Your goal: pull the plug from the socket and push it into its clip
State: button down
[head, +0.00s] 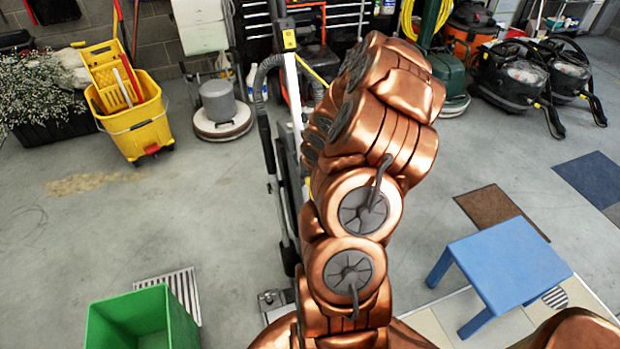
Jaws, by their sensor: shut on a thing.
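My copper-coloured arm rises through the middle of the head view and bends away at the top. My gripper is hidden behind the arm's own links, so I cannot see its fingers or what is between them. An upright floor machine (295,105) with a pale pole, a yellow-marked grip at the top and a dark hose stands just left of the arm and is partly covered by it. I cannot make out the plug, the socket or the clip in this view.
A yellow mop bucket (137,120) and a round floor polisher (222,115) stand at the back left. A green bin (125,320) is at front left, a blue step stool (508,263) at right. Black vacuums (515,78) stand back right. The left floor is mostly clear.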

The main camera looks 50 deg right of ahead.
jog(key=c, duration=0.7)
grip_release()
jog(key=shift+o, duration=0.2)
jog(key=v, duration=1.2)
jog(key=shift+w, duration=0.1)
